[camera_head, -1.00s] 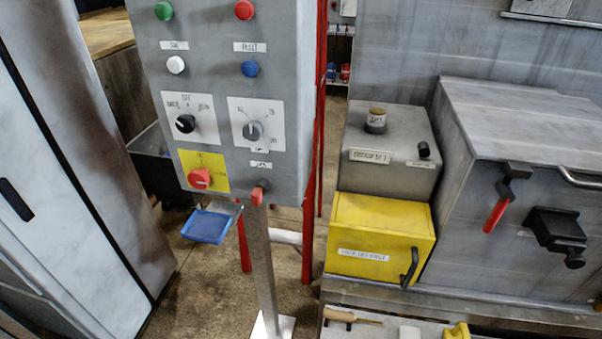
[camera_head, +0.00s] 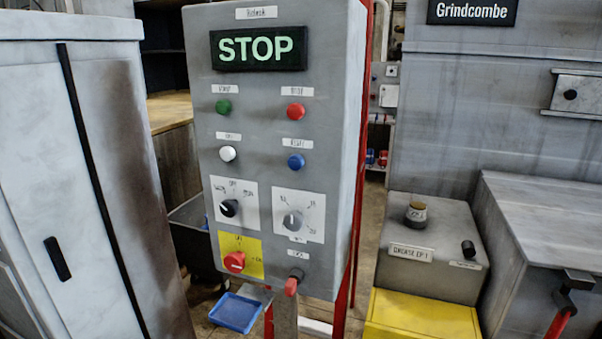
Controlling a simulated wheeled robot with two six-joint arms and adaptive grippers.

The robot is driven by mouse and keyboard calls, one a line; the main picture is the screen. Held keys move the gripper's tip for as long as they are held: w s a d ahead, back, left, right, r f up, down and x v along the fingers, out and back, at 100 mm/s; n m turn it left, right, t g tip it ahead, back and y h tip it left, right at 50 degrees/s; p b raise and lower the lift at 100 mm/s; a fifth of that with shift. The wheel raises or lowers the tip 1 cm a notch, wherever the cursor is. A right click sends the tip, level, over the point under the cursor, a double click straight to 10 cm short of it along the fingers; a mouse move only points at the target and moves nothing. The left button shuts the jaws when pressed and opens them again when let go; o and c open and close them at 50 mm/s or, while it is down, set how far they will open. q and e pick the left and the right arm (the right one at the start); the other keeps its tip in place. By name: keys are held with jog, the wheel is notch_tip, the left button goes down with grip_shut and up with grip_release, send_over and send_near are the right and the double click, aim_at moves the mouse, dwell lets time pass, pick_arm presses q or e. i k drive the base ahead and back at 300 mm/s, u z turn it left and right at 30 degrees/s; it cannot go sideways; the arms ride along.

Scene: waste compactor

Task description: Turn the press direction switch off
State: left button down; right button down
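The grey control panel (camera_head: 258,185) stands upright at the centre, with a lit green "STOP" display (camera_head: 259,48) at its top. A black rotary selector (camera_head: 229,208) sits on a white plate at the lower left, with small position labels around its top. It may be the press direction switch, but the lettering is too blurred to be sure. Its pointer's exact setting cannot be told. To its right is a grey rotary knob (camera_head: 292,220) on another white plate. Below is a red rotary switch (camera_head: 235,262) on a yellow plate. Neither gripper shows.
Green (camera_head: 223,107), red (camera_head: 295,110), white (camera_head: 227,154) and blue (camera_head: 296,162) buttons sit above the selectors. A white cabinet (camera_head: 70,190) stands close on the left. A grey box (camera_head: 432,235) and yellow box (camera_head: 415,318) are right. A blue tray (camera_head: 235,312) is below.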

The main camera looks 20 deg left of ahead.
aim_at(228, 208)
jog(key=u, duration=1.35)
jog(key=k, duration=0.4)
jog(key=z, duration=0.6)
jog(key=i, duration=0.3)
